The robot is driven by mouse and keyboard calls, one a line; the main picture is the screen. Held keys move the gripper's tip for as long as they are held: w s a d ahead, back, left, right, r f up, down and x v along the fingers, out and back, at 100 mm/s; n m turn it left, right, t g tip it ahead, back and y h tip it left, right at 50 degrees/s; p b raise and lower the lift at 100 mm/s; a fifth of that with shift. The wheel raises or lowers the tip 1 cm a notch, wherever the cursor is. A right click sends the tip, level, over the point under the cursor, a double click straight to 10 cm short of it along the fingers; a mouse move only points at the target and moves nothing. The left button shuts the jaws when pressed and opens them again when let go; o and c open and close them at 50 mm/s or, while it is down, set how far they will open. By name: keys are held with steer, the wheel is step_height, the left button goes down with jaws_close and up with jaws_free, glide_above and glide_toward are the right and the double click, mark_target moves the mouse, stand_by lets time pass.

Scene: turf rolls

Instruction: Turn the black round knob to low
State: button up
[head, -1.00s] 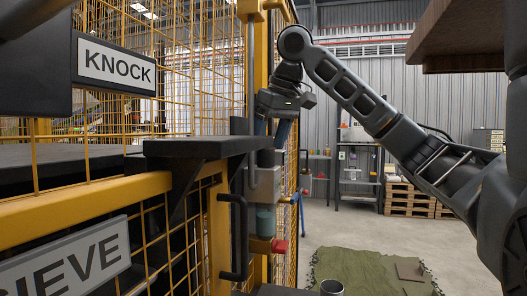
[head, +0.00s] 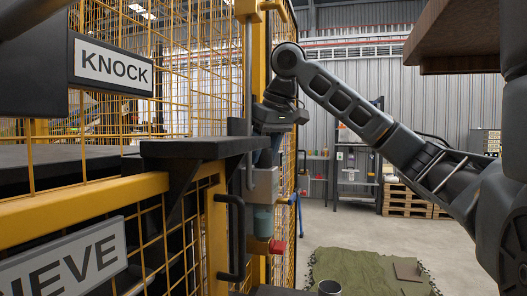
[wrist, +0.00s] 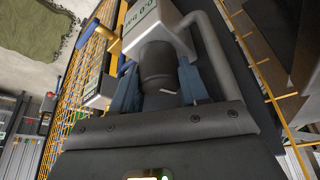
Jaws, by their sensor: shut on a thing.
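In the head view my gripper (head: 268,156) points down at the top of the grey regulator body (head: 263,186), beside the yellow cage. The knob is hard to make out there, behind the fingers and the black shelf. Any low marking is too small to read.
A black shelf (head: 200,147) stands close left of my gripper. A grey pipe (wrist: 212,45) bends close beside the regulator. Below it are a teal bowl (head: 262,221) and a red part (head: 277,247). A black handle (head: 237,240) is on the cage frame.

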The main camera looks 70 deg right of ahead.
steer(key=shift+c, duration=1.3)
steer(key=shift+r+n+p, duration=0.1)
steer(key=shift+n+p, duration=0.3)
steer(key=shift+r+n+y+p, duration=0.1)
steer(key=shift+n+y+p, duration=0.4)
steer(key=shift+n+p, duration=0.45)
steer(key=n+y+p, duration=0.1)
steer(key=n+p, duration=0.3)
steer(key=shift+r+t+y, duration=0.1)
steer(key=shift+t+y, duration=0.2)
steer(key=shift+y, duration=0.1)
steer(key=n+p, duration=0.2)
steer(key=n+y+p, duration=0.1)
steer(key=n+p, duration=0.1)
steer(key=n, duration=0.1)
steer(key=shift+y, duration=0.3)
steer(key=shift+f+n+g+y+p, duration=0.2)
steer(key=shift+n+g+y+p, duration=0.45)
steer(key=shift+n+p, duration=1.05)
